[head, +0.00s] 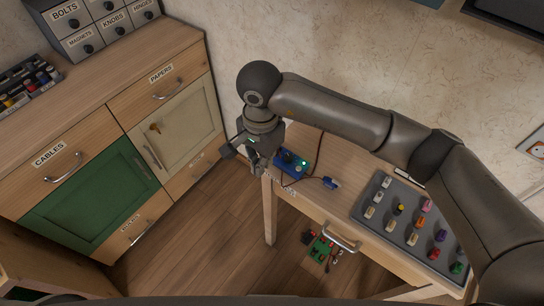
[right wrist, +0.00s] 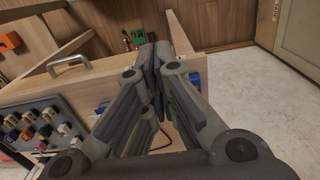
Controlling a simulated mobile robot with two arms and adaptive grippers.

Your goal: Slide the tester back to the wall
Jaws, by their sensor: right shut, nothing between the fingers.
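The tester (head: 292,164), a small blue box with a dark knob and a green light, sits at the left end of the wooden table near its front-left corner. A cable runs from it to a blue plug (head: 331,183). My right gripper (head: 257,166) is shut and empty, just left of the tester at the table's edge; I cannot tell whether it touches. In the right wrist view the fingers (right wrist: 150,55) are together, and a blue part of what seems to be the tester (right wrist: 196,79) shows beside them, mostly hidden. My left gripper is not in view.
The beige wall (head: 337,62) is behind the table. A grey panel with colored knobs (head: 378,184) lies on the table at right. The table drawer has a metal handle (head: 341,238). A green circuit board (head: 322,248) is below. Cabinets (head: 85,205) stand at left.

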